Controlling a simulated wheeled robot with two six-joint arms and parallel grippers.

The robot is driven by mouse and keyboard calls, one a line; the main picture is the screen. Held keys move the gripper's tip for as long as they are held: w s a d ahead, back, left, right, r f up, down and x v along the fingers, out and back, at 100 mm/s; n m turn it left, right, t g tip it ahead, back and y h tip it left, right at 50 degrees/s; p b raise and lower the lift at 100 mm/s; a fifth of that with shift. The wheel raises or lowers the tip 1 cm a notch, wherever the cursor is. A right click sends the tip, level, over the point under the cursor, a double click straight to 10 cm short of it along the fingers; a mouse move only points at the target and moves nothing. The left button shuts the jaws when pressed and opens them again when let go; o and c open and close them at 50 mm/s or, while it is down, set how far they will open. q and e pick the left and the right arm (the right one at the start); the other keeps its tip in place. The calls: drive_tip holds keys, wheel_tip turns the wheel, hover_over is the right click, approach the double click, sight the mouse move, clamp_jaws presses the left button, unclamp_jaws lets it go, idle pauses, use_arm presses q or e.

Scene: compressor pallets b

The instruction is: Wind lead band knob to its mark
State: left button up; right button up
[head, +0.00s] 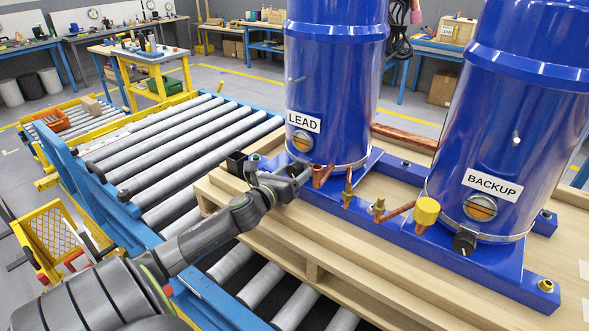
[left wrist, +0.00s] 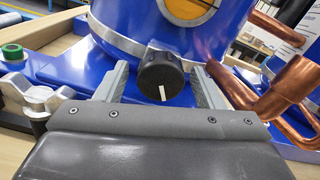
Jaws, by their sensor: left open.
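The blue LEAD compressor (head: 330,90) stands on a blue base, with a metal band (left wrist: 125,45) around its lower body. The black lead band knob (left wrist: 158,75) sits on this band in the left wrist view. A white line on its face points nearly straight down. I cannot make out a separate target mark. My left gripper (head: 296,180) is open at the foot of the LEAD compressor. Its two fingers stand on either side of the knob, with a gap visible on each side. In the head view my gripper hides the knob. My right gripper is not in view.
The BACKUP compressor (head: 505,130) stands to the right, with its own black knob (head: 465,240) and a yellow cap (head: 426,211). Copper pipes (left wrist: 275,95) lie right of my fingers. A wooden pallet (head: 300,238) carries the base, beside a roller conveyor (head: 180,150).

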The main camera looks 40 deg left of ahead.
use_arm(q)
drive_tip(key=shift+w, duration=0.2)
drive_tip(key=c, duration=1)
drive_tip(key=shift+o, duration=0.2)
